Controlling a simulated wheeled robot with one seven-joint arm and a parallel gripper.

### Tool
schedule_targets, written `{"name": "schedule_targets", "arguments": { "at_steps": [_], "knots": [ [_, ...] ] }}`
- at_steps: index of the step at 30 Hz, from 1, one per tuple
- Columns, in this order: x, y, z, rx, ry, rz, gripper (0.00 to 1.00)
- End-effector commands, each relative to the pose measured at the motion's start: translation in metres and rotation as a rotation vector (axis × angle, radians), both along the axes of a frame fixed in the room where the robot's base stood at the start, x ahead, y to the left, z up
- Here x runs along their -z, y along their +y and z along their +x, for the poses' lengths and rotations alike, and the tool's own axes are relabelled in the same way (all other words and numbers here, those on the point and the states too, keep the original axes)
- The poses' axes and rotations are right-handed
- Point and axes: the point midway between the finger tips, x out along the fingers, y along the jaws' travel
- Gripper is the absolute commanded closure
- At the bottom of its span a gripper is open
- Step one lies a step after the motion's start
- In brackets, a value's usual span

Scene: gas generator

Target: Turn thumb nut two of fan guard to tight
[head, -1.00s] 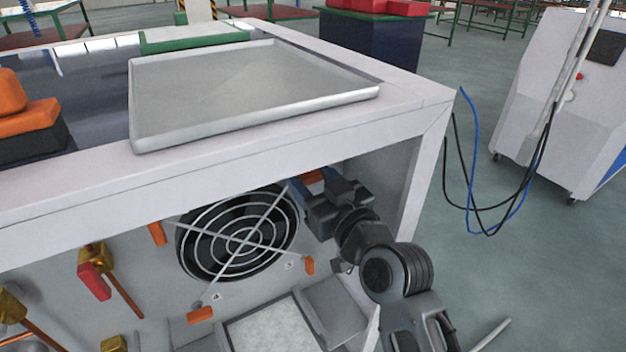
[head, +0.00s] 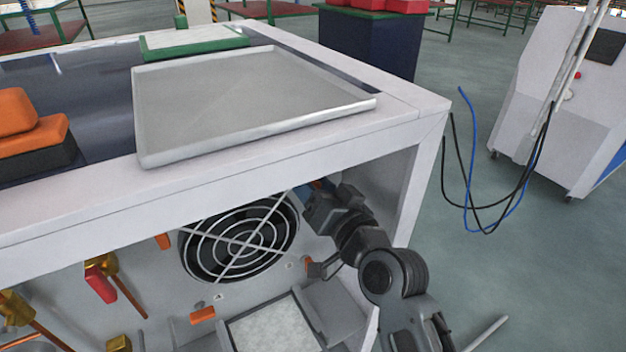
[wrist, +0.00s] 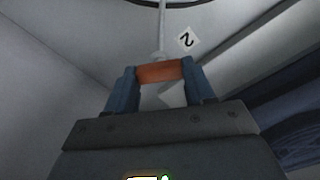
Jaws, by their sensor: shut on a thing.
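The fan guard (head: 240,243) is a round wire grille with crossing rods, set in the panel inside the white housing. Thumb nut two (wrist: 160,71) is an orange bar at the end of a guard rod, beside a white label marked 2 (wrist: 188,39). My gripper (wrist: 161,80) is shut on it, one blue-grey finger at each end of the bar. In the head view my gripper (head: 312,193) is at the guard's upper right, and the nut is mostly hidden there. Other orange nuts sit at the upper left (head: 163,241), lower left (head: 203,315) and lower right (head: 313,268).
The housing's top edge (head: 250,165) overhangs my gripper, and its right side wall (head: 412,195) is close to my arm. A grey tray (head: 250,105) lies on top. A red-handled valve (head: 100,284) and copper pipes are at the left.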

Motion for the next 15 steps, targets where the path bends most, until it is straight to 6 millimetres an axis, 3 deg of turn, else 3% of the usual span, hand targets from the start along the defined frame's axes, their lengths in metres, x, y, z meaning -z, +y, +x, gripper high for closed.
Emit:
{"name": "schedule_targets", "arguments": {
  "at_steps": [15],
  "knots": [
    [-0.0004, -0.0018, 0.0009, 0.002, 0.277, 0.408, 0.77]
  ]
}}
